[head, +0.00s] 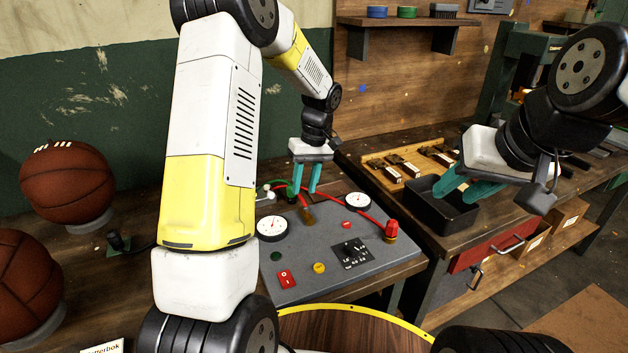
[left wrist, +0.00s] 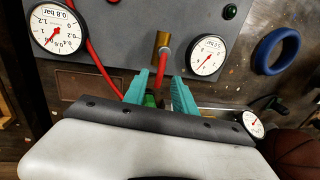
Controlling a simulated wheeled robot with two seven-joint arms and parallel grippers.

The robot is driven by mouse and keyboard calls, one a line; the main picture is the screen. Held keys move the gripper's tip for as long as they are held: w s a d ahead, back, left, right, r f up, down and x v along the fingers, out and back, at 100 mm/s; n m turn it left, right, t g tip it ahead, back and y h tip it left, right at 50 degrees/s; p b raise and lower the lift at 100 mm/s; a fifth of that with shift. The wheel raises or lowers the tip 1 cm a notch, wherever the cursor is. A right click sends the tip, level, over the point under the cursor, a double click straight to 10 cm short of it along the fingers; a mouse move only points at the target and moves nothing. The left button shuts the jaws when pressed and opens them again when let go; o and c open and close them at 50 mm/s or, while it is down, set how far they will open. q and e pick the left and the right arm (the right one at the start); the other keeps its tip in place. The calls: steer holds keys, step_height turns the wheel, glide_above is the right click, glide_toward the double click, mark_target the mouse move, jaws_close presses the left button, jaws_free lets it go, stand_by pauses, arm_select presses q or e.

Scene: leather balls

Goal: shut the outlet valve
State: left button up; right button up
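The grey control panel (head: 325,250) lies on the bench with gauges, a brass fitting (head: 307,214) and red hoses. My left gripper (head: 303,192) points down at the panel's back edge, just behind the brass fitting. Its teal fingers are apart. In the left wrist view, a small green part (left wrist: 150,100), perhaps a valve handle, shows low between the fingers (left wrist: 160,76), nearer the left one. I cannot tell whether they touch it, nor which way it is turned. No outlet label is readable.
The black bin (head: 447,214) is on the right bench. Basketballs (head: 67,180) sit at left. A blue ring (left wrist: 277,52) shows in the left wrist view.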

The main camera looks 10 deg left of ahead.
arm_select(q)
steer(key=shift+s+a+f, duration=0.1)
steer(key=shift+a+f, duration=0.1)
steer(key=shift+f, duration=0.85)
steer(key=shift+c, duration=0.4)
jaws_close()
